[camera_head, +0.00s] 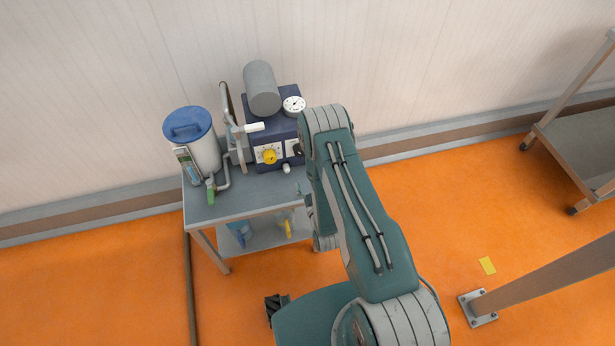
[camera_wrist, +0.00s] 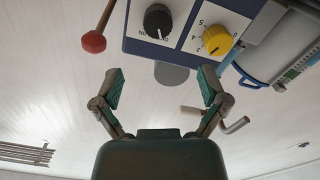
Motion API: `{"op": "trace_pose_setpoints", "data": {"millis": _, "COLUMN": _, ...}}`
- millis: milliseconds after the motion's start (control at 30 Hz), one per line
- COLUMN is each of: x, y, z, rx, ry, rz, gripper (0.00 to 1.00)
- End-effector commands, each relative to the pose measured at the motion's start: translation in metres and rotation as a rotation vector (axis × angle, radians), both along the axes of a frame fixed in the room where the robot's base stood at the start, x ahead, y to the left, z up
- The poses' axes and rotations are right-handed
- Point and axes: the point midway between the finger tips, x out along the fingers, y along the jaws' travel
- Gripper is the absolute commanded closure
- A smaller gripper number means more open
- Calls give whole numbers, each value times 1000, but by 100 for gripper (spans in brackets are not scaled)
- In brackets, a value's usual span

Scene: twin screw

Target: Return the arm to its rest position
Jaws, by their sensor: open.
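My arm (camera_head: 365,215) is raised and bent in front of the cart in the head view, and it covers the right part of the machine. My gripper (camera_wrist: 162,86) shows in the wrist view with its two green-padded fingers wide apart and nothing between them. Beyond the fingertips is the dark blue machine panel (camera_wrist: 180,48), with a black knob (camera_wrist: 158,20) and a yellow numbered dial (camera_wrist: 217,40). The fingers look apart from both knobs. In the head view, the blue machine (camera_head: 282,133) also shows the yellow dial (camera_head: 269,156). The gripper is mostly hidden there behind the arm.
A grey cart (camera_head: 240,205) bears the machine and a white canister with a blue lid (camera_head: 187,123). A red-ended lever (camera_wrist: 94,41) is near the left finger. A metal rack (camera_head: 580,140) stands right, and a post (camera_head: 545,285) lower right. Orange floor lies between.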

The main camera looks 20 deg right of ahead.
Motion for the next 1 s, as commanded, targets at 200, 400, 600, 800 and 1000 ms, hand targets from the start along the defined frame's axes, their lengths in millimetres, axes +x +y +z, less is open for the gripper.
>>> {"op": "trace_pose_setpoints", "data": {"millis": 200, "x": 0, "y": 0, "z": 0, "rx": 0, "ry": 0, "rz": 0, "gripper": 7}}
{"op": "trace_pose_setpoints", "data": {"millis": 400, "x": 3, "y": 0, "z": 2, "rx": 1, "ry": 1, "rz": 0, "gripper": 7}}
{"op": "trace_pose_setpoints", "data": {"millis": 600, "x": 36, "y": 0, "z": 36, "rx": 21, "ry": 57, "rz": -1, "gripper": 7}}
{"op": "trace_pose_setpoints", "data": {"millis": 800, "x": 71, "y": 0, "z": 88, "rx": 55, "ry": 161, "rz": -6, "gripper": 7}}
{"op": "trace_pose_setpoints", "data": {"millis": 1000, "x": 89, "y": 0, "z": 143, "rx": 88, "ry": 263, "rz": -13, "gripper": 7}}
